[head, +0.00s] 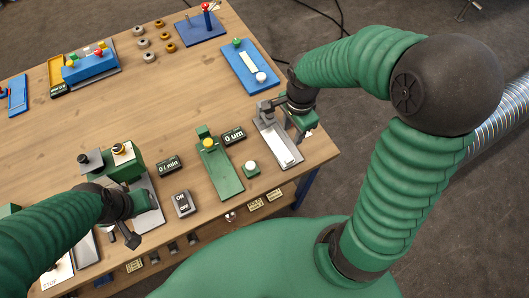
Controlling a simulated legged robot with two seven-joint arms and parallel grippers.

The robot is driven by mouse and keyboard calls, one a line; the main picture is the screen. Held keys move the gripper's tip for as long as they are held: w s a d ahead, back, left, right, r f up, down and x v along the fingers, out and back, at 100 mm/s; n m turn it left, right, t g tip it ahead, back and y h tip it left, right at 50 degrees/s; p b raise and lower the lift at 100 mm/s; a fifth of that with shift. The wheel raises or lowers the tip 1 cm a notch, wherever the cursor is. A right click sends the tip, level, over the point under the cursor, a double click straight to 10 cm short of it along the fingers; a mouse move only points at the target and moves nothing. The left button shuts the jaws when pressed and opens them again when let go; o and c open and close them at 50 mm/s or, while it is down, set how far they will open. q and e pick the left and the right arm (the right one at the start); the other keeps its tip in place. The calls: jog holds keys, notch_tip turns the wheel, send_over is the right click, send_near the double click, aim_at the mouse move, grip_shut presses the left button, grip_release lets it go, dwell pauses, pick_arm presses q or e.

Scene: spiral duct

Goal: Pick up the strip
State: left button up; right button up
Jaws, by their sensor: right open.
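A white strip (285,152) lies in a narrow grey tray (264,127) near the right edge of the wooden table. My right gripper (302,132) is open beside and above the tray, on its right; whether it touches anything is too small to tell. A second pale strip (248,62) lies on a blue plate (236,57) farther back. My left gripper (129,236) is at the front left, by a green and grey device (122,158); its jaws are too small and dark to read.
Blue fixtures (90,66) and several rings stand at the back. The table's middle is clear.

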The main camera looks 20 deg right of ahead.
send_over(291, 158)
jog(key=f, duration=1.1)
jog(key=shift+w+d+b, duration=0.15)
jog(key=shift+w+b, duration=0.2)
jog(key=shift+b, duration=0.05)
jog(key=f, duration=0.3)
jog(key=s+f, duration=0.1)
jog(key=f, duration=0.1)
jog(key=shift+a, duration=0.4)
jog(key=shift+w+d, duration=0.1)
jog(key=shift+w, duration=0.1)
jog(key=shift+d, duration=0.2)
jog(key=c, duration=0.5)
jog(key=shift+s, duration=0.1)
grip_shut()
jog(key=shift+a, duration=0.1)
